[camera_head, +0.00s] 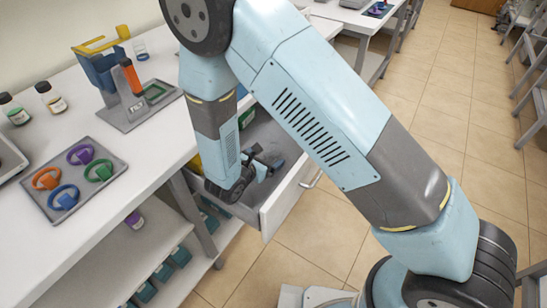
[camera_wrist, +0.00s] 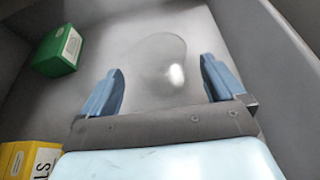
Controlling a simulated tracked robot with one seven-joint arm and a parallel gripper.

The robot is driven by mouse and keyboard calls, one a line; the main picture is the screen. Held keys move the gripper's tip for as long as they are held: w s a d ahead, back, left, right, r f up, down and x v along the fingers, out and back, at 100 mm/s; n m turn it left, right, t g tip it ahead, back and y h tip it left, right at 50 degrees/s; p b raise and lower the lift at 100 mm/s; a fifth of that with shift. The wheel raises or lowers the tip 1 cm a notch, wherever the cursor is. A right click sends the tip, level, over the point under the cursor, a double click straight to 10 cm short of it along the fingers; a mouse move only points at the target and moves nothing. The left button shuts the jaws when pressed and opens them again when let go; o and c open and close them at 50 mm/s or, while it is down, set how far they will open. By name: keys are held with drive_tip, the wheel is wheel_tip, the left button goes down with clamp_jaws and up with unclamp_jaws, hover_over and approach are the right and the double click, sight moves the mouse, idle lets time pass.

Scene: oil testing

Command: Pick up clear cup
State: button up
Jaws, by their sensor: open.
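A clear cup (camera_wrist: 158,62) lies in the grey open drawer (camera_wrist: 110,28), faint and see-through with a bright highlight on its surface. My gripper (camera_wrist: 162,70) is open, with one blue finger on each side of the cup in the wrist view. I cannot tell whether either finger touches it. In the head view my gripper (camera_head: 262,165) reaches down into the drawer (camera_head: 287,205), and the cup there cannot be made out.
The drawer also holds a green box (camera_wrist: 58,50) and a yellow box (camera_wrist: 30,160). The drawer's walls rise close around my gripper. A tray (camera_head: 75,185) with coloured rings and a small clear glass container (camera_head: 140,50) stand on the white bench.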

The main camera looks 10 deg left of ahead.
sight(276, 150)
drive_tip(key=shift+x, duration=2.85)
drive_tip(key=shift+c, duration=0.4)
drive_tip(key=c, duration=1)
drive_tip(key=shift+o, duration=0.2)
drive_tip(key=shift+r, duration=0.15)
